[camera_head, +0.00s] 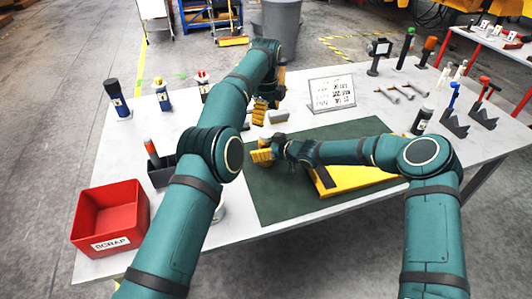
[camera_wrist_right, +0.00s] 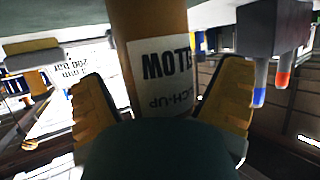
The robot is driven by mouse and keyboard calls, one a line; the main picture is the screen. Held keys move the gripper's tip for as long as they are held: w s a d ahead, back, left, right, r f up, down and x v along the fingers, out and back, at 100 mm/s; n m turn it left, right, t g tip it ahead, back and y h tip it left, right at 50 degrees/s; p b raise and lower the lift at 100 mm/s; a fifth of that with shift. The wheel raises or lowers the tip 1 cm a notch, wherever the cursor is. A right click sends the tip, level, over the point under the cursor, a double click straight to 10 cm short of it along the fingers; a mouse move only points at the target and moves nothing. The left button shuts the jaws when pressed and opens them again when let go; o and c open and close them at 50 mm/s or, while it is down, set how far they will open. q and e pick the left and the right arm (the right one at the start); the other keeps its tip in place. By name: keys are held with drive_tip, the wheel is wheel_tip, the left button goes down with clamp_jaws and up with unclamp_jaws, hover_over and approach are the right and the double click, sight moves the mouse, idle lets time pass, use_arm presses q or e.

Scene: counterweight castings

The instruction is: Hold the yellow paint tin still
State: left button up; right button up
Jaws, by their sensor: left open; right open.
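The paint tin (camera_wrist_right: 135,35) stands between the fingers of my right gripper (camera_wrist_right: 162,105) in the right wrist view. It is an ochre cylinder with a white label bearing dark letters, partly cut off. In the head view the tin (camera_head: 265,143) is small and mostly hidden by my right gripper (camera_head: 262,156), near the mat's left side. The right fingers are open on either side of it; contact is not clear. My left gripper (camera_head: 266,108) is open, pointing down above the table behind the tin, near a small grey block (camera_head: 278,117).
A yellow casting (camera_head: 350,183) lies under my right forearm on the green mat (camera_head: 270,200). A red scrap bin (camera_head: 112,240) stands at the front left. A white sign (camera_head: 332,94) stands behind the mat. Several bottles and tools line the back and right of the table.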

sight(266, 134)
drive_tip(key=shift+a, duration=0.1)
drive_tip(key=shift+c, duration=0.2)
clamp_jaws()
use_arm(q)
drive_tip(key=m, duration=0.4)
use_arm(e)
drive_tip(key=shift+w, duration=0.1)
use_arm(q)
drive_tip(key=shift+f+m, duration=0.3)
drive_tip(key=shift+f, duration=3.7)
drive_tip(key=c, duration=1.3)
drive_tip(key=n, duration=0.6)
drive_tip(key=shift+n, duration=0.4)
